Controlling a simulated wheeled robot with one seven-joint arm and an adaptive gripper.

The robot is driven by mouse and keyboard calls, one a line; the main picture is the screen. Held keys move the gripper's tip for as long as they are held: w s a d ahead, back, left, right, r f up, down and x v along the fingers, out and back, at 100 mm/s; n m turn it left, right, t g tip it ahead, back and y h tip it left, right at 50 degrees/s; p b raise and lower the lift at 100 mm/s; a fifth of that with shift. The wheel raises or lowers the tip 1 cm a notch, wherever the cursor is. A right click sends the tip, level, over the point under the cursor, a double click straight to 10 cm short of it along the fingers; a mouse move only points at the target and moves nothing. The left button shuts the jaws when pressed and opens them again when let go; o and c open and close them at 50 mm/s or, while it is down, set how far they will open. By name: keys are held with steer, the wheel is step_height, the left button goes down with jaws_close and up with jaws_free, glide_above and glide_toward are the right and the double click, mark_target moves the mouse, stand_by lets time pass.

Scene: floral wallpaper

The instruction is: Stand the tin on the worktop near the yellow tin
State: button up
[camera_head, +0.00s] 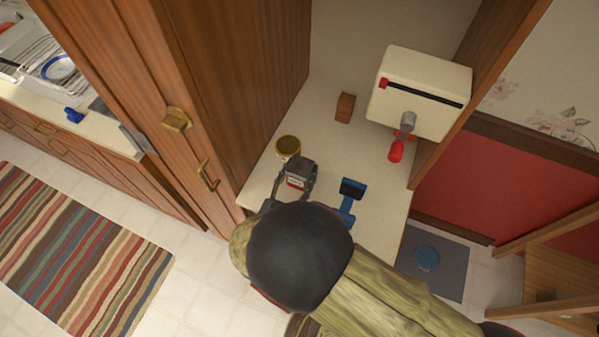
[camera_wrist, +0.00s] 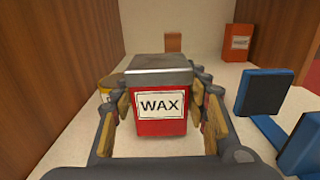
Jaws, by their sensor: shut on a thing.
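My gripper (camera_wrist: 162,115) is shut on a red tin (camera_wrist: 160,127) with a grey lid and a white label reading WAX. The red tin also shows in the head view (camera_head: 297,180), upright between the fingers and over the worktop (camera_head: 352,160). I cannot tell if its base touches the surface. The yellow tin (camera_head: 288,147), round with a dark top, stands on the worktop just behind and left of the red tin. In the wrist view the yellow tin (camera_wrist: 105,92) is mostly hidden behind the left finger.
A blue stand with a dark pad (camera_head: 351,188) is right of my gripper. A small brown block (camera_head: 345,107) and a cream box with a red-handled crank (camera_head: 420,92) stand farther back. A tall wooden cabinet (camera_head: 240,75) bounds the left. Bare worktop lies in the middle.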

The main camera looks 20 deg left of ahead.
steer(key=shift+s+a+f, duration=0.15)
steer(key=shift+s+f, duration=0.05)
steer(key=shift+f, duration=0.4)
steer(key=shift+w, duration=0.1)
steer(key=shift+f, duration=0.2)
steer(key=o, duration=1.3)
steer(key=shift+o, duration=0.2)
steer(key=shift+r, duration=0.15)
